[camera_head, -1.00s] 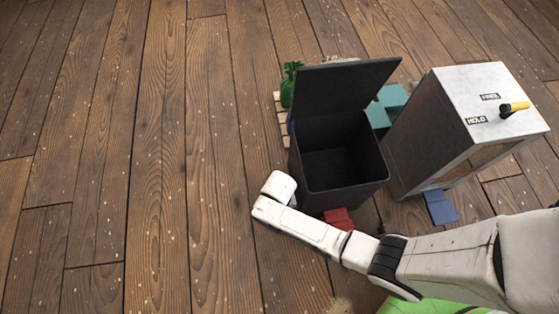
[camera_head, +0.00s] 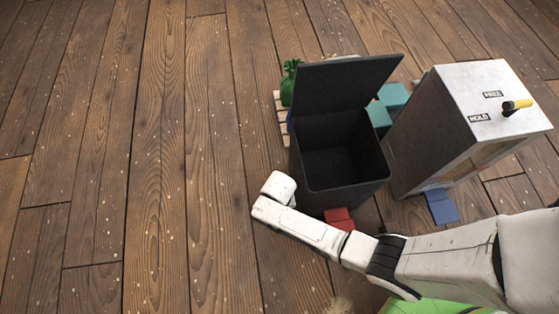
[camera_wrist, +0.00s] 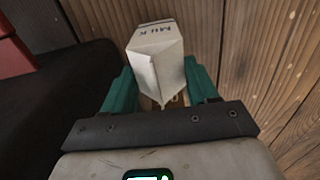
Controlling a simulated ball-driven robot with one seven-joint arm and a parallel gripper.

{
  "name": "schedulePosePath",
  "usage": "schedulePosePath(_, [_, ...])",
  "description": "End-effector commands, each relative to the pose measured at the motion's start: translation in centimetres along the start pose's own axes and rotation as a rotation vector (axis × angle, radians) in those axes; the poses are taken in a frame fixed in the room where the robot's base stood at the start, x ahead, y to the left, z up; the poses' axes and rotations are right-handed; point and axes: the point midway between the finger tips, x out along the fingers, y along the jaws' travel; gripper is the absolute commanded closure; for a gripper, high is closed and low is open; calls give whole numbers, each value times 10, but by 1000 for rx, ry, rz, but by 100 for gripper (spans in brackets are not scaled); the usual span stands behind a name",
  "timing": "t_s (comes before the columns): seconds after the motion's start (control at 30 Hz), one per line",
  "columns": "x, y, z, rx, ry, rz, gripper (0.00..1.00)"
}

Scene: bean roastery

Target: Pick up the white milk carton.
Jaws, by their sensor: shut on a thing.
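The white milk carton (camera_wrist: 157,62), with dark "MILK" lettering on its side, stands out in the wrist view between the two teal fingers of my gripper (camera_wrist: 162,88). The fingers press on it from both sides, and my gripper is shut on it. Wooden floor shows behind it, but I cannot tell whether the carton touches the floor. In the head view the carton and the fingers are hidden behind the end of my white arm, left of the black bin.
An open black bin (camera_head: 297,160) with its lid raised stands right beside my arm. A grey box with a yellow-handled switch (camera_head: 436,130) stands to its right. Red (camera_head: 339,219) and blue (camera_head: 440,206) blocks lie in front. The wooden floor at left is clear.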

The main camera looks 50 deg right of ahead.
Motion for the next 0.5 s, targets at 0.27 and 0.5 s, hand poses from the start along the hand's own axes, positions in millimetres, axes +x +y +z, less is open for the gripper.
schedulePosePath(0.27, [0, 0, 0, 0, 0, 0, 85])
schedulePosePath(0.5, [-16, 0, 0, 0, 1, -1, 85])
